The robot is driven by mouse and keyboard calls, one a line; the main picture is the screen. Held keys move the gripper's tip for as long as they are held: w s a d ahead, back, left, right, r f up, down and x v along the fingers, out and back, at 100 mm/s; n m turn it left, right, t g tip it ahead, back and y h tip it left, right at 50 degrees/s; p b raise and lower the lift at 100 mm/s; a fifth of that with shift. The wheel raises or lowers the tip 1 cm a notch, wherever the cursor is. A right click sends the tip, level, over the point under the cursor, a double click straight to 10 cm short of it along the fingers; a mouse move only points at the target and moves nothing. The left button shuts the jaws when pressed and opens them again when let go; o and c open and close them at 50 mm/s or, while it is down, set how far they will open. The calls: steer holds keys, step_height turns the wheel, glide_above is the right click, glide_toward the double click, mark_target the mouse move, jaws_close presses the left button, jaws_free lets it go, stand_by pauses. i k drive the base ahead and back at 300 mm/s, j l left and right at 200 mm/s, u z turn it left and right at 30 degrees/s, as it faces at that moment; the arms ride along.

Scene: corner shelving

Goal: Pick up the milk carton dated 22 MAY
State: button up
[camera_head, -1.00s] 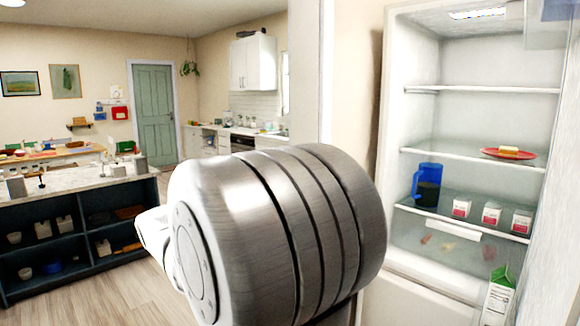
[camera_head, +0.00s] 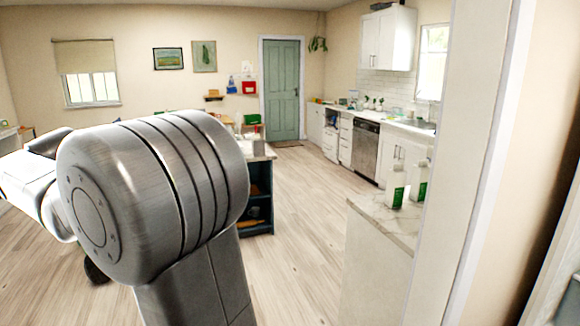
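Two white and green milk cartons stand upright on a pale marble counter end (camera_head: 385,215) at the right of the head view. The left carton (camera_head: 395,186) is in front, and the right carton (camera_head: 419,180) is partly cut off by the white wall edge. No date can be read on either. My arm's large metal joint fills the left foreground. My gripper is not visible in this frame.
A white wall edge (camera_head: 470,170) stands close at the right. A dark island shelf (camera_head: 257,195) is partly behind my arm. Kitchen cabinets and a dishwasher (camera_head: 364,148) line the back right. Wooden floor (camera_head: 300,240) lies open between the island and the counter.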

mark_target(419, 176)
steer(key=i+j, duration=0.15)
steer(key=i, duration=0.55)
steer(key=i+j, duration=0.15)
steer(key=i, duration=0.5)
steer(key=i+z, duration=0.2)
steer(key=z, duration=0.2)
steer(key=i+z, duration=0.15)
steer(key=z, duration=0.3)
steer(key=i+j+z, duration=0.15)
steer(key=z, duration=0.25)
steer(key=i+j+z, duration=0.15)
steer(key=z, duration=0.3)
steer(key=i+z, duration=0.25)
steer(key=z, duration=0.2)
steer(key=i+j+z, duration=0.2)
steer(key=z, duration=0.2)
steer(key=i+j+z, duration=0.2)
steer(key=z, duration=0.25)
steer(key=i+j+z, duration=0.15)
steer(key=z, duration=0.3)
steer(key=j, duration=0.1)
